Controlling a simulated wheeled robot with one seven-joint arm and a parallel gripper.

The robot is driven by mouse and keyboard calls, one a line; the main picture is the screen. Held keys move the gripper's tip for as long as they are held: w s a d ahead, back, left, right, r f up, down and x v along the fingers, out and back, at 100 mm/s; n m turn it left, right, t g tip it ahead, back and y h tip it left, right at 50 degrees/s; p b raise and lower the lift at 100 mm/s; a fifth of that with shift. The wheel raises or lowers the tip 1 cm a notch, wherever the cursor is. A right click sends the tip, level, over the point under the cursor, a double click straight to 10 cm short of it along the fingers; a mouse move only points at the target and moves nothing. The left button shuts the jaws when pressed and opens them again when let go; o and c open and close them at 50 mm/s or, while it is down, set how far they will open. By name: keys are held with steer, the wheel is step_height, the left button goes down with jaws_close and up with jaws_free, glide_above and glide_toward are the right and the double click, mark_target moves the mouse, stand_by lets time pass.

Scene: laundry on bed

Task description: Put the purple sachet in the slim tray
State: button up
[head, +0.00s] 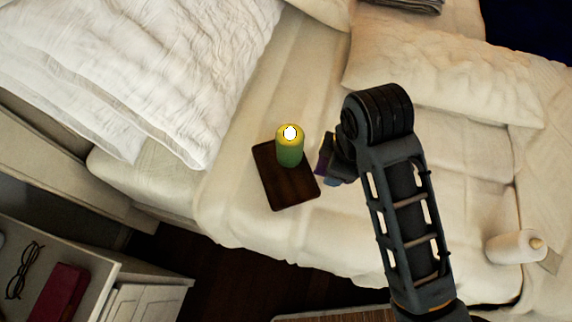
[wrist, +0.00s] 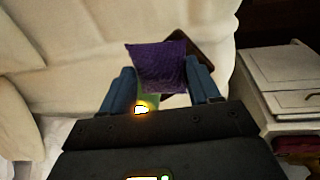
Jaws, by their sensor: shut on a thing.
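The purple sachet (wrist: 160,66) is a square of purple cloth held between the two blue fingers of my gripper (wrist: 163,72) in the wrist view. In the head view only a bit of the sachet (head: 322,167) shows beside my gripper (head: 331,172), the rest hidden by my arm. The slim tray (head: 286,191) is a dark brown rectangle on the bed. My gripper is at the tray's right edge, apparently above it. In the wrist view, part of the tray (wrist: 206,51) shows behind the sachet.
A lit green candle (head: 290,153) appears to stand on the tray's far part, close to my gripper. A white cylinder (head: 515,247) lies on the bed at right. Pillows (head: 440,75) are at the back. A nightstand (head: 100,265) with glasses and a red item is at lower left.

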steer(key=shift+s+a+r+n, duration=0.3)
steer(key=shift+n, duration=0.2)
steer(key=shift+s+a, duration=0.1)
steer(key=shift+a, duration=0.25)
steer(key=a+f, duration=0.2)
steer(key=a, duration=0.1)
steer(key=a+f, duration=0.2)
steer(key=a, duration=0.2)
steer(key=a+f, duration=0.2)
steer(key=a, duration=0.2)
steer(key=shift+s+f+p, duration=0.25)
steer(key=shift+f+p, duration=0.05)
glide_above(275, 197)
steer(key=shift+s+d+f, duration=0.1)
steer(key=shift+s+f, duration=0.1)
steer(key=shift+f, duration=0.85)
steer(key=shift+s+f, duration=0.15)
steer(key=shift+f, duration=0.9)
steer(key=shift+f, duration=0.6)
steer(key=o, duration=1.1)
steer(key=shift+c, duration=0.2)
step_height(275, 197, up, 13)
steer(key=s, duration=0.2)
steer(key=shift+d+p, duration=0.3)
steer(key=shift+d, duration=0.05)
